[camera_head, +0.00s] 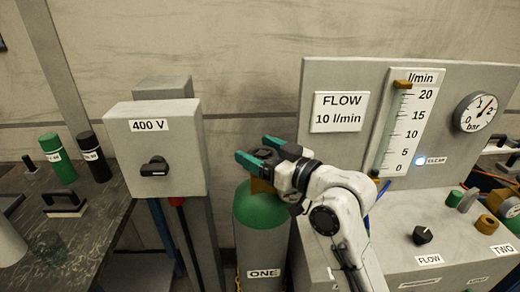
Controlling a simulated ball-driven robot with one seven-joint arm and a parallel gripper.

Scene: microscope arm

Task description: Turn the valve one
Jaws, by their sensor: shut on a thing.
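The gas cylinder marked ONE (262,240) stands upright in the middle, grey with a green shoulder. A brass-coloured part of its valve (262,186) shows at its top, just under my gripper. My gripper (255,151), with teal fingers and a dark body, is at the top of the cylinder, reaching in from the right. It is shut on the valve. The valve's handle is mostly hidden by the fingers and gripper body.
A grey 400 V box (183,180) with a black rotary switch stands close left of the cylinder. At right is a panel with a flow tube (395,125), a round bar gauge (477,112), a FLOW knob (423,235) and a brass TWO knob (486,224). A dark bench (100,220) holds bottles at left.

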